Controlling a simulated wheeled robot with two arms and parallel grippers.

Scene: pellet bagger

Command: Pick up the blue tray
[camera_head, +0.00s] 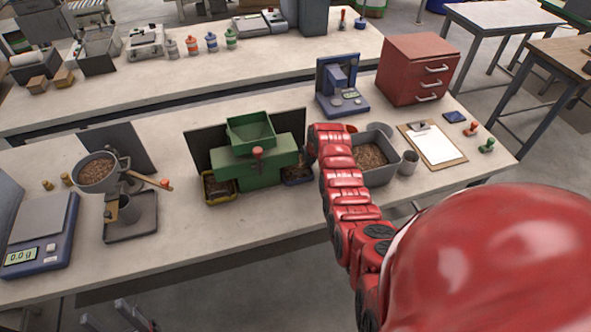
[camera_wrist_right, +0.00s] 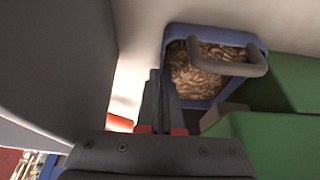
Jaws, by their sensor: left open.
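The blue tray (camera_head: 297,181) stands on the bench at the right foot of the green machine (camera_head: 255,165), partly behind my right arm. In the right wrist view the blue tray (camera_wrist_right: 205,32) holds brown pellets and has a grey bar handle across it. My right gripper (camera_wrist_right: 161,75) is empty with its fingers together, just left of the tray in that view and apart from the handle. In the head view the right gripper's fingers are hidden behind my arm. My left gripper (camera_head: 120,314) is open and empty, low at the bottom left, in front of the bench.
A yellow tray (camera_head: 220,190) with dark contents is at the machine's left foot. A grey bin (camera_head: 372,178) of pellets and a grey cup (camera_head: 408,162) stand right of my arm. A scale (camera_head: 42,230) and a pellet hopper (camera_head: 97,172) stand at left. The bench front is clear.

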